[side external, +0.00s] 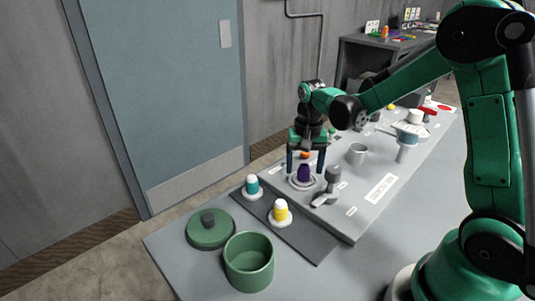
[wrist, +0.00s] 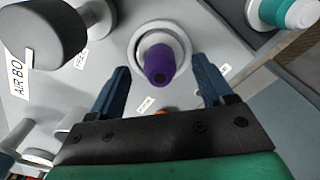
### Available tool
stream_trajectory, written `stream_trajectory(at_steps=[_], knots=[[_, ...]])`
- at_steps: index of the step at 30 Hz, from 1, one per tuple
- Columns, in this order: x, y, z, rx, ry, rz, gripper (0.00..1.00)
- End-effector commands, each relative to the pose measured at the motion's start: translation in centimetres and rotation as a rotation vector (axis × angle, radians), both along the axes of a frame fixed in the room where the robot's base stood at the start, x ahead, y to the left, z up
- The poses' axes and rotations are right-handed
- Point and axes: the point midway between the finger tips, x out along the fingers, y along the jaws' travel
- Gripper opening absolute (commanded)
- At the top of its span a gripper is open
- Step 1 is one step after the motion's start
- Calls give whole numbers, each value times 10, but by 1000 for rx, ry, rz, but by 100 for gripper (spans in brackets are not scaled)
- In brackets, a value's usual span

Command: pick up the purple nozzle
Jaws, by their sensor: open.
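The purple nozzle (side external: 304,173) stands upright in a pale ring holder (side external: 302,184) on the raised grey panel. In the wrist view the purple nozzle (wrist: 163,66) shows in its white ring, between and a little beyond the two blue fingers. My gripper (side external: 305,165) points down over the nozzle, one finger on each side. In the wrist view my gripper (wrist: 160,75) is open and empty, with a visible gap between each finger and the nozzle.
A teal nozzle (side external: 251,184) and a yellow nozzle (side external: 280,209) stand on the dark strip in front. A grey knobbed fitting (side external: 332,178) stands close to the right. A green pot (side external: 248,262) and its lid (side external: 211,230) sit at the front left. An orange piece (side external: 305,154) is just behind.

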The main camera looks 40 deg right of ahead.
Motion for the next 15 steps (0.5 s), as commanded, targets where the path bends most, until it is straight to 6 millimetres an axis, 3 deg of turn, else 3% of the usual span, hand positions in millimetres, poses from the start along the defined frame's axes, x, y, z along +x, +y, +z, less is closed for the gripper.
stream_trajectory(at_steps=[4, 12, 15], knots=[[0, 0, -10, -1, -1, 1, 74], [0, 0, -12, -1, -1, 1, 74], [0, 0, -12, -1, -1, 1, 45]])
